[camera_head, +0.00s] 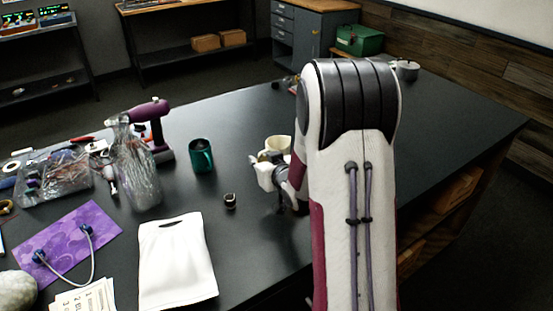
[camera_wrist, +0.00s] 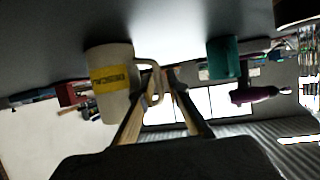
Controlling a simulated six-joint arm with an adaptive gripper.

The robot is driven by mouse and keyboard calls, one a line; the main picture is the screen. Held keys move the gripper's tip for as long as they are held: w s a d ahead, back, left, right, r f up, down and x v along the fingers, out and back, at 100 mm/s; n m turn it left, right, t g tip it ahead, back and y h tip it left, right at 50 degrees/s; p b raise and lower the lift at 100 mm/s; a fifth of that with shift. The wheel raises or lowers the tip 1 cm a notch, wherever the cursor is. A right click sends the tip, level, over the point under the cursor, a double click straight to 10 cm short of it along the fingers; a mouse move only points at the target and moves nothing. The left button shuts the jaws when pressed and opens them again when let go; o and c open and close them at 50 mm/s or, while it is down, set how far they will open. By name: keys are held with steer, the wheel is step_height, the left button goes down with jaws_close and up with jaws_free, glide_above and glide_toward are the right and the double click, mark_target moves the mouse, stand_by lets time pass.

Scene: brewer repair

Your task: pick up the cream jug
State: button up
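The cream jug (camera_head: 278,145) stands on the dark table, partly hidden behind my gripper in the head view. In the wrist view, which looks upside down, the cream jug (camera_wrist: 112,82) fills the left centre and has a yellow label with dark letters. Its handle points towards my fingertips. My gripper (camera_wrist: 161,78) has its two fingers apart, with the handle at or between the tips. I cannot tell whether they touch it. In the head view my gripper (camera_head: 268,168) is low over the table, just in front of the jug.
A teal mug (camera_head: 201,156) stands left of the jug, with a purple drill (camera_head: 150,112) and a clear plastic-wrapped item (camera_head: 136,168) beyond. A small dark object (camera_head: 230,201) and a white bag (camera_head: 176,262) lie nearer. The table right of my arm is mostly clear.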

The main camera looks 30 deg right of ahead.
jaws_close()
steer(key=shift+r, duration=0.4)
steer(key=shift+r, duration=4.5)
steer(key=shift+r, duration=0.15)
